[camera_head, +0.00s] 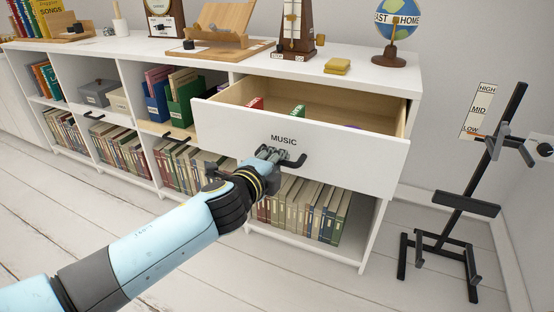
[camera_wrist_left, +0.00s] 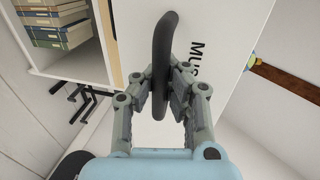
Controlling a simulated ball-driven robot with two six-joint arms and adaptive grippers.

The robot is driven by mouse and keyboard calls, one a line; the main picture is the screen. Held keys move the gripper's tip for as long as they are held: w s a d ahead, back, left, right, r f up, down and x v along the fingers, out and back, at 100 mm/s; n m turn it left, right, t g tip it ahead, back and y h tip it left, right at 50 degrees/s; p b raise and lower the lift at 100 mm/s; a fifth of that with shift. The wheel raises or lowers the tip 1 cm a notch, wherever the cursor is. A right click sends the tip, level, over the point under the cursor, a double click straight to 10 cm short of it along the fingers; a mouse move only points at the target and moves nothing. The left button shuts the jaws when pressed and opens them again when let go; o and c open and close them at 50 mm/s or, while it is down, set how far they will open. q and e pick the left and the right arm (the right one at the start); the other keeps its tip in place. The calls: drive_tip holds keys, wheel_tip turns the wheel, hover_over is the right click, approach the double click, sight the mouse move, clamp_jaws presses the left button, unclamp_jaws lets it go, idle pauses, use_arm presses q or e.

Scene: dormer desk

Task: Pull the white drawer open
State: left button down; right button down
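The white drawer (camera_head: 350,155) bears the label MUSIC and is pulled well out of the low white cabinet, so its wooden inside shows. A few coloured items lie inside it, among them a red one (camera_head: 255,103) and a green one (camera_head: 298,111). The black handle (camera_head: 293,161) is on the drawer front, below the label. My left gripper (camera_head: 272,154) is at the handle. In the left wrist view its fingers (camera_wrist_left: 172,88) are closed around the handle bar (camera_wrist_left: 162,50). My right gripper is in neither view.
Books stand on the shelf (camera_head: 300,207) below the drawer. A globe (camera_head: 397,22), a metronome (camera_head: 297,30) and a yellow block (camera_head: 338,66) stand on the cabinet top. A black stand (camera_head: 455,215) is at the right. The floor in front is clear.

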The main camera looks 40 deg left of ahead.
use_arm(q)
drive_tip(key=c, duration=1.3)
unclamp_jaws()
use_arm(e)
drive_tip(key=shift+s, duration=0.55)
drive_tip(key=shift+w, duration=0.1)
use_arm(q)
drive_tip(key=shift+s, duration=0.1)
drive_tip(key=v, duration=1.1)
drive_tip(key=shift+s+r, duration=0.2)
drive_tip(key=shift+s, duration=0.15)
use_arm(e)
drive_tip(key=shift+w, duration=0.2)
